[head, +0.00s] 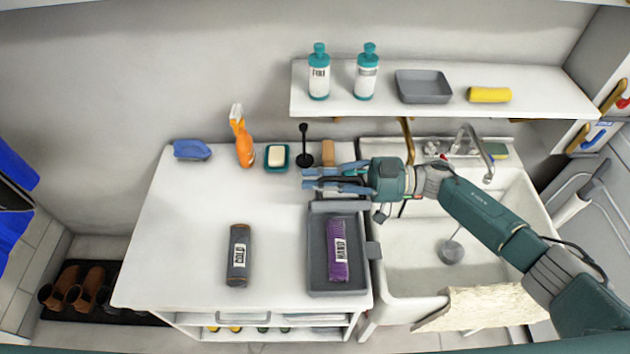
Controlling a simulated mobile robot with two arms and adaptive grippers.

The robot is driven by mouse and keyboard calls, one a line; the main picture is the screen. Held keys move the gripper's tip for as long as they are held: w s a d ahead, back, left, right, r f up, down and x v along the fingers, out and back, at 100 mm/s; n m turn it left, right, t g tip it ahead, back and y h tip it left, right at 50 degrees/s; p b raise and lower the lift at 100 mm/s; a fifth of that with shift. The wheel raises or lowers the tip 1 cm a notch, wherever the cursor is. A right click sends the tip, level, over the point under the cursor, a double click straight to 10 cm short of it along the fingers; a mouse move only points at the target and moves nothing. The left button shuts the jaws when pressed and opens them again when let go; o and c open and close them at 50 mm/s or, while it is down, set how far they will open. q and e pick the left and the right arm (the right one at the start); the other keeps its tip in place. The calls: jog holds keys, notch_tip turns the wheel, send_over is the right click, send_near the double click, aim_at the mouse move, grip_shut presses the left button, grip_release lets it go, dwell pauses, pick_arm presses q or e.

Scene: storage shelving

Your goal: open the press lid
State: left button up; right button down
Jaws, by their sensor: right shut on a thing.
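The press (316,285) is a grey tray-like box at the right front of the white counter. A rolled purple cloth (338,262) with a white label lies in it, uncovered from above. A grey part, seemingly the lid (325,207), shows at the back edge of the press, raised and seen nearly edge-on. My right gripper (308,179) is just behind the press, its blue-grey fingers pointing left. It is shut on a dark part there, apparently of the lid; the fingers hide most of the contact. My left gripper is out of view.
A grey roll (238,255) lies left of the press. A blue brush (192,149), orange spray bottle (241,140), soap dish (277,167) and black stand (304,150) line the counter's back. The sink (425,260) adjoins at right; a shelf (450,103) hangs above.

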jog(key=c, duration=1.8)
grip_release()
jog(key=shift+w+d+f, duration=0.1)
jog(key=shift+w+d, duration=0.05)
jog(key=shift+w, duration=0.05)
jog(key=shift+o, duration=0.2)
jog(key=shift+s, duration=0.1)
jog(key=d, duration=1.2)
